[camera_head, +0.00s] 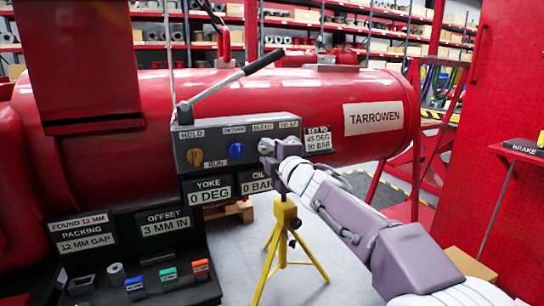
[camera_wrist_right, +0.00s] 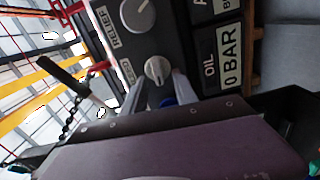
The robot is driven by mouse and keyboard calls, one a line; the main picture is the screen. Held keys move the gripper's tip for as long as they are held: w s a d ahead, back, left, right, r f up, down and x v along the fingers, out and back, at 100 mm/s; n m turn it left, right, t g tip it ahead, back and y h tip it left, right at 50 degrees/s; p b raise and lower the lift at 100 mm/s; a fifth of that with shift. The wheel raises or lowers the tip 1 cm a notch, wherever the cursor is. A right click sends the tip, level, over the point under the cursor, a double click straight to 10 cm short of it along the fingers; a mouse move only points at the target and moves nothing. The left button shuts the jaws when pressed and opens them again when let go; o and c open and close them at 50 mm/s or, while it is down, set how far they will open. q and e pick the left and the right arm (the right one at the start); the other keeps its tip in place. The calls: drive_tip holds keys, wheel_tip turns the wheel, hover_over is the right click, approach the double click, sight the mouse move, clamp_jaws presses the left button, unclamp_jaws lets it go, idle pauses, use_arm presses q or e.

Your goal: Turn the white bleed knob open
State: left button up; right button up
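The white bleed knob (camera_wrist_right: 157,70) shows in the right wrist view, on the dark control box (camera_head: 186,140) beside a label that reads as BLEED. In the head view my right gripper hides most of it. My right gripper (camera_head: 266,149) is at the box's front, right of the blue knob (camera_head: 236,150). In the right wrist view its two fingers (camera_wrist_right: 159,84) stand apart, one on each side of the white knob. I cannot tell whether they touch it. The blue knob shows partly behind the gripper (camera_wrist_right: 168,102). My left gripper is not in view.
The larger RELIEF knob (camera_wrist_right: 137,14) is close to the white knob. An orange knob (camera_head: 195,157) is at the box's left, under a long lever (camera_head: 230,82). A yellow tripod (camera_head: 284,215) stands below my right gripper. A red tank (camera_head: 280,95) lies behind.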

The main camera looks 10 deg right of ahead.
drive_tip(key=v, duration=0.8)
drive_tip(key=shift+s+p, duration=0.2)
drive_tip(key=shift+p, duration=0.2)
